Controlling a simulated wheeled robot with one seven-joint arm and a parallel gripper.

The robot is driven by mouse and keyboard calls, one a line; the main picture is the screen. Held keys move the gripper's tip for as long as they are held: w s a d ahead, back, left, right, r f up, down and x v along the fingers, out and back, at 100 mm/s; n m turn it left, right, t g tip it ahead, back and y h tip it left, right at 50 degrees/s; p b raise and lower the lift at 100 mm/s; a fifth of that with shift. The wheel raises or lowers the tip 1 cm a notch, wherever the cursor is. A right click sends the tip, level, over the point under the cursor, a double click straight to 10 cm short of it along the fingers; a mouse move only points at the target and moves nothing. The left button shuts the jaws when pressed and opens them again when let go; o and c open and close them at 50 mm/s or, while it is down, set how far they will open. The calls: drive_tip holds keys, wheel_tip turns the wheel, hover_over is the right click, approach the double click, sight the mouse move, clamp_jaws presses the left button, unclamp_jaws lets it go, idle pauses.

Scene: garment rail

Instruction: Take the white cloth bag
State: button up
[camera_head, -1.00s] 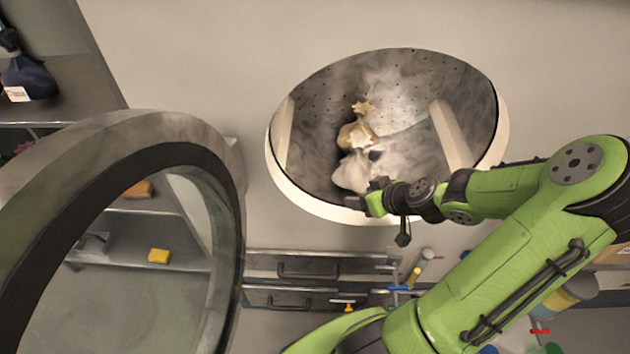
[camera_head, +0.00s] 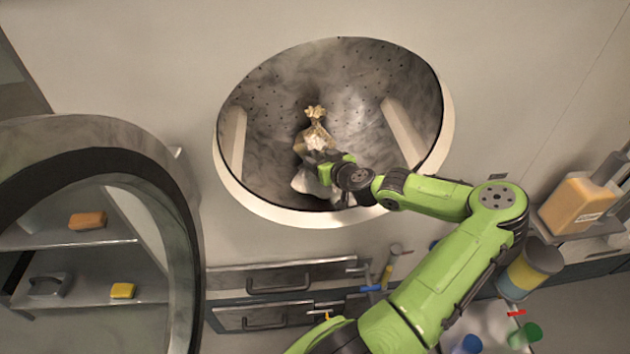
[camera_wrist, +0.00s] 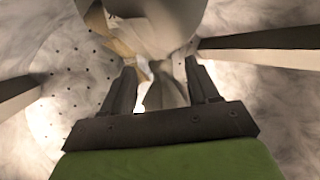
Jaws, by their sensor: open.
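The white cloth bag (camera_head: 305,185) lies low inside the round drum, partly hidden behind my gripper. A tan tied bag (camera_head: 316,132) sits right against it, its gathered top pointing up. My gripper (camera_head: 314,160) is inside the drum opening in front of the two bags. Whether the fingers touch the cloth I cannot tell.
The drum rim (camera_head: 290,217) surrounds my gripper, and drum paddles (camera_head: 232,140) stand at both sides. The open round door (camera_head: 185,240) is at the left. Drawers (camera_head: 285,277) lie below. An orange jug (camera_head: 578,205) stands on a shelf at the right.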

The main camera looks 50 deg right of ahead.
sight(317, 157)
drive_tip(key=x, duration=0.3)
drive_tip(key=shift+w+f, duration=0.1)
drive_tip(key=shift+w, duration=0.05)
drive_tip(key=shift+c, duration=0.2)
clamp_jaws()
